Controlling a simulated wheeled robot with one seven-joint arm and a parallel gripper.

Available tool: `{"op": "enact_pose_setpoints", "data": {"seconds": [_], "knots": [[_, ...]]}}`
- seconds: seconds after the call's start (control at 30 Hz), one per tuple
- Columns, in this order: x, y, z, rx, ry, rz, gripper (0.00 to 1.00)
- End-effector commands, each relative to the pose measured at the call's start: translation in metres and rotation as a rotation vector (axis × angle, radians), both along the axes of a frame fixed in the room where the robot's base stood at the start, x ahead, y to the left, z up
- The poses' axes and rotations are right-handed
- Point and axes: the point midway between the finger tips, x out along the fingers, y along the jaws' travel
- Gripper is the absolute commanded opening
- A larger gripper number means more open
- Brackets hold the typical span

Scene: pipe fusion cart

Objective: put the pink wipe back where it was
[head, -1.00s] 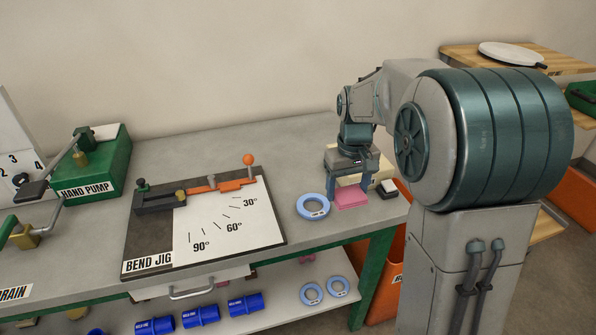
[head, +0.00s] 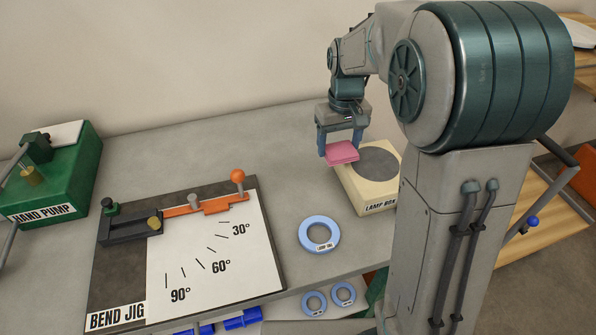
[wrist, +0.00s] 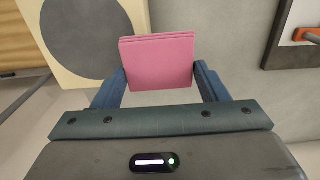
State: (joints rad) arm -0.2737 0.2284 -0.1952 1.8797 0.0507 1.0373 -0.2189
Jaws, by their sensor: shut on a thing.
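The pink wipe (head: 341,152) is a flat, folded square pad. My gripper (head: 340,155) is shut on it, with a blue finger at each side. In the head view the wipe is at the left edge of the cream lamp box (head: 378,208) and appears raised above the bench; the exact height is hard to tell. The wrist view shows the wipe (wrist: 158,62) between the two fingers (wrist: 160,85), partly overlapping the lamp box (wrist: 112,12) with its dark round disc.
A blue ring (head: 319,234) lies on the bench in front of the lamp box. The bend jig (head: 125,255) is at the left front, with an orange-knobbed lever (head: 238,177). The green hand pump (head: 60,190) is further left.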

Motion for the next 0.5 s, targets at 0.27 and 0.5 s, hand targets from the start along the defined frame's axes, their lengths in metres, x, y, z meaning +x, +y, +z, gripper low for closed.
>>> {"op": "enact_pose_setpoints", "data": {"seconds": [0.27, 0.5], "knots": [[-0.006, 0.064, -0.037, -0.002, 0.004, 0.005, 0.46], [-0.008, 0.094, -0.056, 0.0, 0.001, 0.002, 0.46]]}}
